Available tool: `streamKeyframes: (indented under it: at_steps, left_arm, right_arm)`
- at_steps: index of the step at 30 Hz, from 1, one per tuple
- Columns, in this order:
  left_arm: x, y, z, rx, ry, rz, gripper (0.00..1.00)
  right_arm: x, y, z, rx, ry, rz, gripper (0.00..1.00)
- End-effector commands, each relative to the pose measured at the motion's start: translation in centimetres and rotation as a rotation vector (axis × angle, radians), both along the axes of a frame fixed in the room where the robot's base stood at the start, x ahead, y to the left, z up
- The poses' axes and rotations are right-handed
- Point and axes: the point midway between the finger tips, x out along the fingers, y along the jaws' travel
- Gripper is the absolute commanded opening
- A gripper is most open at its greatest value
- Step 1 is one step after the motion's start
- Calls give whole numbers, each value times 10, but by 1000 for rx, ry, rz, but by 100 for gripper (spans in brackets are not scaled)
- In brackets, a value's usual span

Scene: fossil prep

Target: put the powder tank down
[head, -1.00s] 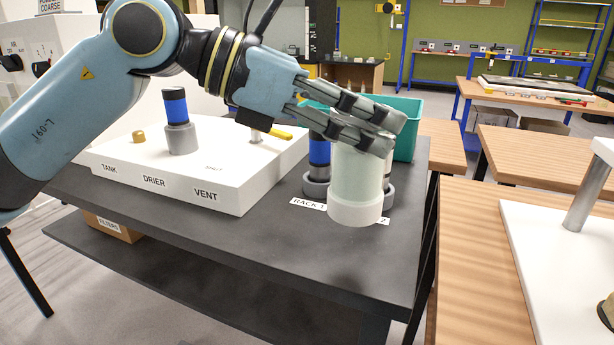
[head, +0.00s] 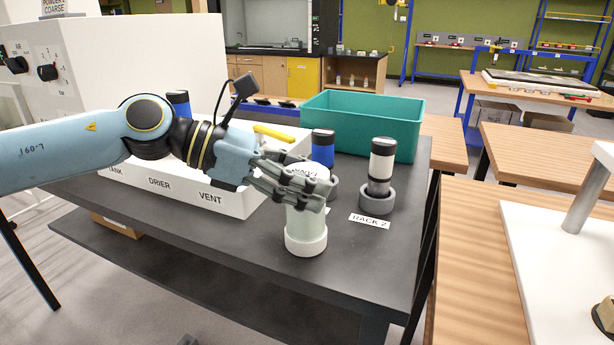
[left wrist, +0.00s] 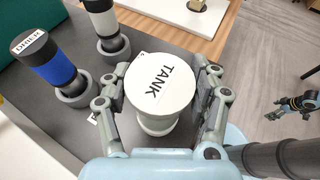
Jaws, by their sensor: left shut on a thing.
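My left gripper (head: 290,180) is shut on the powder tank (head: 305,225), a pale green cylinder with a white base ring. The tank is upright over the dark table top, near its front edge; I cannot tell whether its base touches the table. In the left wrist view, its white lid (left wrist: 160,82) reads TANK, with a finger on each side. My right gripper (left wrist: 296,104) seems to show small at the right of the left wrist view; its jaws are unclear.
Behind the tank, a blue cylinder (head: 322,148) and a white-and-black cylinder (head: 382,160) stand in grey ring holders, one by the RACK 2 label (head: 369,221). A teal bin (head: 365,122) is behind them. A white panel (head: 235,204) labelled DRIER and VENT lies left.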

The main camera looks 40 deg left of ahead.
Motion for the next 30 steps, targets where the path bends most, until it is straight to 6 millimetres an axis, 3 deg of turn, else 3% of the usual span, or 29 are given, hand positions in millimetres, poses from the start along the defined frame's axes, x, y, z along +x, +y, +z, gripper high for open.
streamKeyframes:
  at_steps: [6, 7, 12, 23, 30]
  left_arm:
    - [0, 0, -3, 0, -1, 0, 4]
    - [0, 0, -3, 1, -1, 0, 65]
    - [0, 0, -2, 1, -1, 0, 87]
    - [0, 0, 3, 1, 0, 0, 87]
    - [-15, 15, 8, 7, 4, -5, 87]
  right_arm:
    - [0, 0, -4, 0, 0, 0, 89]
    - [0, 0, -3, 0, 0, 0, 89]
    - [0, 0, -2, 0, 1, 0, 89]
    - [0, -3, 2, -3, 1, 1, 89]
    - [0, -5, 7, -5, 1, 1, 89]
